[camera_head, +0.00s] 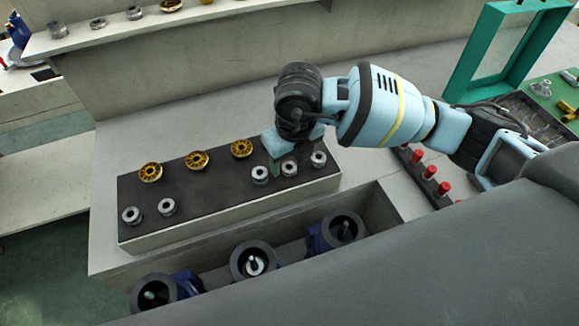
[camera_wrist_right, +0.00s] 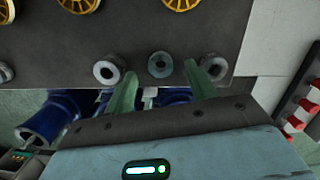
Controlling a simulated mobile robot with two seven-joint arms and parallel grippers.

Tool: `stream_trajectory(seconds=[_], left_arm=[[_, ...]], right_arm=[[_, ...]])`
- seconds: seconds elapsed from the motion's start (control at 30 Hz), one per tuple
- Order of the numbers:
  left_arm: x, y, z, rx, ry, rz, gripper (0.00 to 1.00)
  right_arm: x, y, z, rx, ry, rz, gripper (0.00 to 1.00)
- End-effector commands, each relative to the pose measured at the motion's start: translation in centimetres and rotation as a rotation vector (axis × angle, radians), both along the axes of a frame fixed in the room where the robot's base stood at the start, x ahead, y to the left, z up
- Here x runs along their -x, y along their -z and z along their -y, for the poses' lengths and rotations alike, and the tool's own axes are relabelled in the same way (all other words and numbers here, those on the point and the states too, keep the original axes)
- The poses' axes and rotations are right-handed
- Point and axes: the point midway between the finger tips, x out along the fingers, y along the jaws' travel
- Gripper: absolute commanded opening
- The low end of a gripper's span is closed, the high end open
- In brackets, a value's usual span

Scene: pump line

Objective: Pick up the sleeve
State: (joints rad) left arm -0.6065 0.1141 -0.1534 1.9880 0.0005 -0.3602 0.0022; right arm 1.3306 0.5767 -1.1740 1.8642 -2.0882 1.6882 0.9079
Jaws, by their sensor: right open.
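Several grey ring-shaped sleeves lie on a dark-topped block (camera_head: 215,196). Three stand in a row at its right end: a left one (camera_head: 259,174), a middle one (camera_head: 289,167) and a right one (camera_head: 318,158). My right gripper (camera_wrist_right: 160,70) is open above this row, its green fingers pointing at it. In the wrist view the middle sleeve (camera_wrist_right: 160,64) appears between the fingertips, with the left sleeve (camera_wrist_right: 107,71) and right sleeve (camera_wrist_right: 214,67) outside them. I cannot tell the remaining height. In the head view the wrist partly hides the fingers. My left gripper is not in view.
Gold impellers (camera_head: 197,159) line the block's far side; two more sleeves (camera_head: 167,206) are at its left. Blue pump housings (camera_head: 253,260) stand in a trough in front. Red-topped pegs (camera_head: 430,172) and a teal frame (camera_head: 492,50) are to the right.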

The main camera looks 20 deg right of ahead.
Motion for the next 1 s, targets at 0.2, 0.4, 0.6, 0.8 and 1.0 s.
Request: stream_trajectory(seconds=[0.2,0.4,0.6,0.8,1.0], left_arm=[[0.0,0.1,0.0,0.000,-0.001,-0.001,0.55],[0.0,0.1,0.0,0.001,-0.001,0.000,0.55],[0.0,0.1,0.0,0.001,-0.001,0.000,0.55],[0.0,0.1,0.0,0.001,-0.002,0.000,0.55],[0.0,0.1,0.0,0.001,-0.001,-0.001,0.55]], right_arm=[[-0.3,1.9,0.0,0.000,0.001,0.000,0.56],[-0.3,1.9,0.0,0.001,0.001,0.001,0.56],[-0.3,1.9,0.0,0.001,0.001,0.001,0.32],[-0.3,1.9,0.0,0.000,0.001,0.001,0.06],[-0.3,1.8,0.0,-0.001,0.001,0.002,0.06]])
